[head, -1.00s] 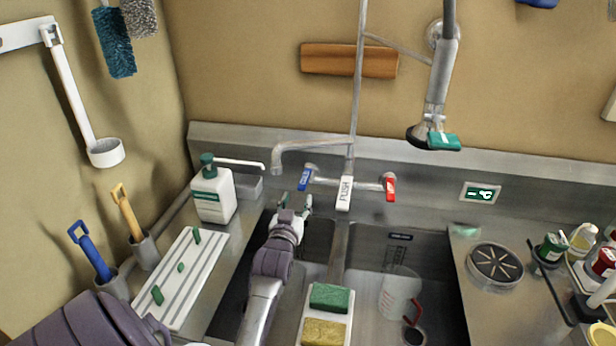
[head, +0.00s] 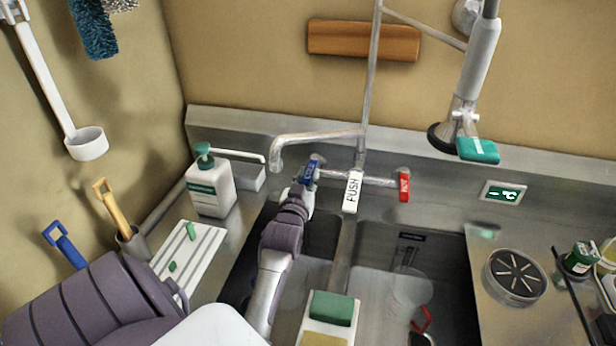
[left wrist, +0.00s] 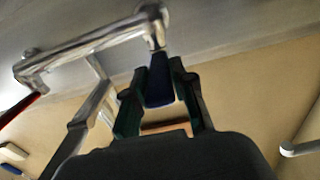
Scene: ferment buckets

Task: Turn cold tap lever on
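The cold tap lever (head: 311,170) is blue and sits at the left end of the tap crossbar. My left gripper (head: 304,186) is right at it, its fingers mostly hidden in the head view. In the left wrist view the blue lever (left wrist: 160,82) lies between the two green-tipped fingers of the left gripper (left wrist: 158,80). The fingers are apart, one on each side, with what looks like a narrow gap; contact is hard to judge. The red lever (head: 403,185) is at the crossbar's right end. My right gripper is not in view.
A white PUSH lever (head: 352,192) hangs between the two taps, and the spout (head: 310,137) runs above the blue lever. A soap bottle (head: 211,186) stands to the left. A caddy with a green sponge (head: 333,308) sits on the sink divider.

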